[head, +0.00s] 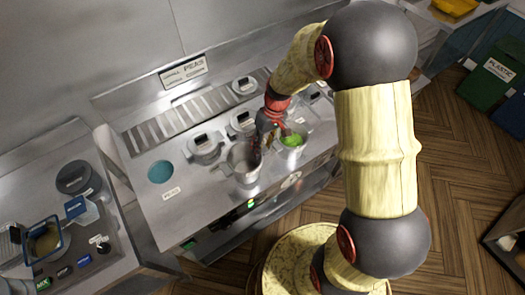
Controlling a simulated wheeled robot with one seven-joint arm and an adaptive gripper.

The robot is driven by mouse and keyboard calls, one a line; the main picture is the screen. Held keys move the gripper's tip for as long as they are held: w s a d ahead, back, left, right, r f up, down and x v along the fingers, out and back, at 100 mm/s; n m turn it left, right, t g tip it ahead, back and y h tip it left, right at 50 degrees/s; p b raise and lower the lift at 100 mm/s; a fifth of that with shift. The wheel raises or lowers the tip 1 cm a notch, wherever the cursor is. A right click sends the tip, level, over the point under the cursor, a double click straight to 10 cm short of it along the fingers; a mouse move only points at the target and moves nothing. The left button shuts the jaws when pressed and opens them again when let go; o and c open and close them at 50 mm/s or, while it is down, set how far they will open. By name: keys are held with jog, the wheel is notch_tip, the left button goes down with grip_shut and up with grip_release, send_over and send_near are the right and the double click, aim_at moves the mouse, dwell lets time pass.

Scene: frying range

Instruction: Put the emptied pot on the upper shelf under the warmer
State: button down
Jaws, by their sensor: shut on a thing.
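An open steel pot (241,164) is at the front of the steel range, its inside dark. My gripper (263,146) is at this pot's right rim and appears shut on it; the arm partly hides the contact. I cannot tell whether the pot touches the worktop. A second pot with bright green contents (291,140) stands close to the right of my gripper. I cannot make out the upper shelf or the warmer for certain.
Several lidded pots (205,146) stand on the range behind, before a slatted strip (177,115). A blue-green round spot (161,172) lies on the clear left part of the worktop. A side counter (118,262) with containers stands at left. Bins (490,82) stand at right.

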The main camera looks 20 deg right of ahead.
jog(key=shift+f, duration=1.5)
jog(key=c, duration=1.6)
grip_release()
